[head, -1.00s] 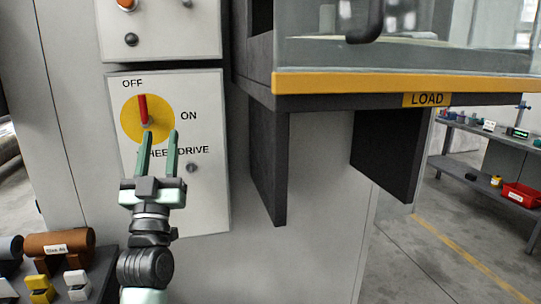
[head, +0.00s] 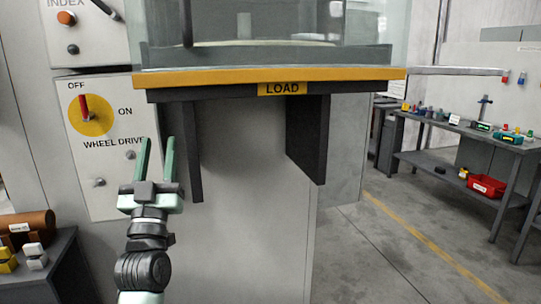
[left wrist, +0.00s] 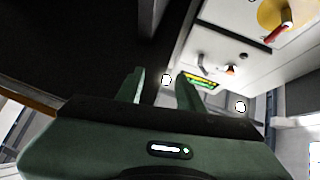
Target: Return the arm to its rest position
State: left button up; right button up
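My left gripper (head: 157,160) is raised in front of the grey machine, below and right of the wheel drive panel (head: 98,183). Its two green fingers are apart with nothing between them, and they also show apart in the left wrist view (left wrist: 160,85). The red switch handle (head: 85,106) on its yellow disc (head: 92,123) points up at OFF. It also shows in the left wrist view (left wrist: 276,33), clear of the fingers. My right gripper is in neither view.
A load shelf (head: 226,77) with a yellow edge juts out above and right of the gripper. A low bench (head: 62,262) with blocks stands at lower left. A workbench (head: 472,142) with a red bin (head: 487,186) stands at right. The floor between is clear.

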pick_arm(q)
jog(key=w+d+f+m+g+h, duration=0.1)
jog(key=w+f+g, duration=0.3)
jog(key=f, duration=1.2)
jog(key=w+d+f+m+g+h, duration=0.1)
jog(key=w+d+f+g, duration=0.15)
jog(key=f, duration=1.25)
jog(key=s+f+g+h, duration=0.1)
jog(key=s+f+g, duration=0.35)
jog(key=f, duration=1.05)
jog(key=s+f+g, duration=0.3)
jog(key=s+f, duration=0.2)
jog(key=f, duration=1)
jog(key=s+a+f+m+g, duration=0.1)
jog(key=s+f+g, duration=0.5)
jog(key=s+f, duration=1.65)
jog(key=s+a+f+g, duration=0.1)
jog(key=s+f+g, duration=0.1)
jog(key=s, duration=0.7)
jog(key=s+a+f+g, duration=0.1)
jog(key=s+a+f, duration=0.1)
jog(key=s, duration=0.8)
jog(key=s+a+f+g+y, duration=0.1)
jog(key=s+f, duration=0.3)
jog(key=s, duration=0.6)
jog(key=shift+a+f+g, duration=0.25)
jog(key=shift+f+g, duration=0.1)
jog(key=shift+g, duration=0.45)
